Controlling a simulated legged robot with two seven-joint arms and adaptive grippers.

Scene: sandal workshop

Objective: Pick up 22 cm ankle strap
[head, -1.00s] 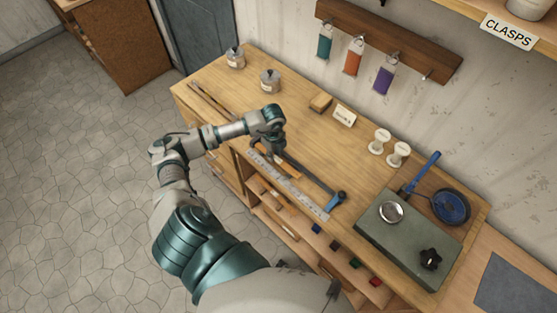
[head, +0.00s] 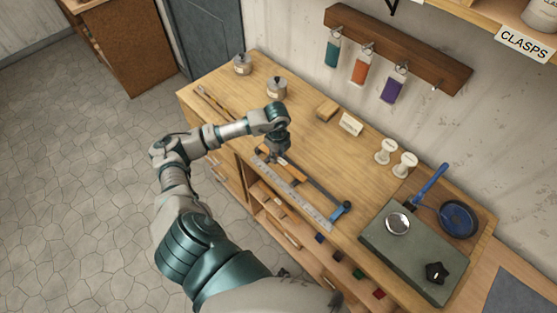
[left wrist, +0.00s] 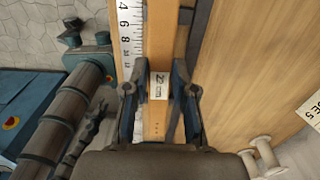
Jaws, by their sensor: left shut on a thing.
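The ankle strap is a tan band with a white label, which seems to read 22 cm. In the left wrist view the strap (left wrist: 159,45) runs between the fingers of my left gripper (left wrist: 158,82), which are shut on it at the label. In the head view the strap (head: 297,173) shows as a short orange-tan piece beside my left gripper (head: 279,156), low at the bench's front edge. Whether the strap touches the bench top cannot be told. My right gripper is not in view.
A metal ruler (head: 303,201) lies along the front edge, close beside the strap. A dark bar with a blue end (head: 341,210) lies just behind it. Two white spools (head: 385,151) and a grey-green slab (head: 406,252) stand to the right. The bench's middle is clear.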

